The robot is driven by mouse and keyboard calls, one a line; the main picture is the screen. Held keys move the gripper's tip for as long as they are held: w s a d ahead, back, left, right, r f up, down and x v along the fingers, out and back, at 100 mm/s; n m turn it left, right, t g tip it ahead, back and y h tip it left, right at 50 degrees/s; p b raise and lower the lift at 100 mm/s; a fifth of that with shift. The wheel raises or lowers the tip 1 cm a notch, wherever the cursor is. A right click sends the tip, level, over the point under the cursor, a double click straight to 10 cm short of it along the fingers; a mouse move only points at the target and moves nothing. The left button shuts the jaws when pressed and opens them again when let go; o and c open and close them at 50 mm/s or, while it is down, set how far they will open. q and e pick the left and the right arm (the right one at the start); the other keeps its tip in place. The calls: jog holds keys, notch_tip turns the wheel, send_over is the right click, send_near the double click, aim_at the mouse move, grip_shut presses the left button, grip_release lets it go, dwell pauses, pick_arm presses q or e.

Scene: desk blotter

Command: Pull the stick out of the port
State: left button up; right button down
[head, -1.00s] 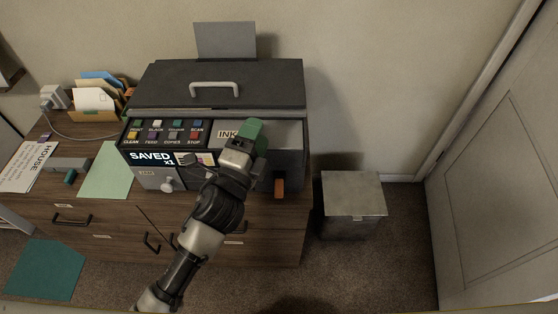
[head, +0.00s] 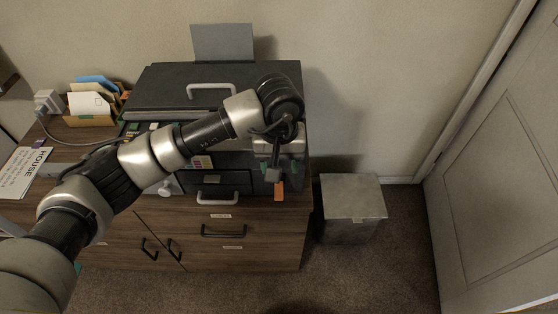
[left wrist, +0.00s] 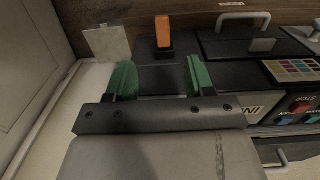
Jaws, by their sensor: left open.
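The stick (head: 279,190) is a small orange piece at the lower right of the dark printer's front. It also shows in the left wrist view (left wrist: 163,32), upright against a dark block at the top. The port around its inner end is hidden from me. My left gripper (head: 280,165) is over the right part of the printer front, just above the stick in the head view. In the left wrist view its green fingers (left wrist: 160,76) are spread wide with nothing between them. The stick stands beyond the tips, roughly in line with the gap. My right gripper is in neither view.
The printer (head: 160,84) stands on a wooden cabinet (head: 270,228) with drawers. My left arm covers much of its front buttons. A grey metal box (head: 350,195) stands on the floor to the right, with open floor beside it. An envelope holder (head: 92,119) sits at the left.

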aim_at(279, 192)
pick_arm(q)
notch_tip(279, 192, down, 11)
jog(key=shift+a+r+p, duration=0.1)
jog(key=shift+r+p, duration=0.05)
jog(key=shift+p, duration=0.5)
jog(key=shift+c, duration=0.4)
grip_shut()
jog(key=shift+s+p, duration=0.3)
jog(key=shift+s, duration=0.8)
jog(key=shift+s+p, duration=0.35)
jog(key=shift+s, duration=1.6)
jog(key=shift+r+p, duration=0.75)
jog(key=shift+r, duration=1.25)
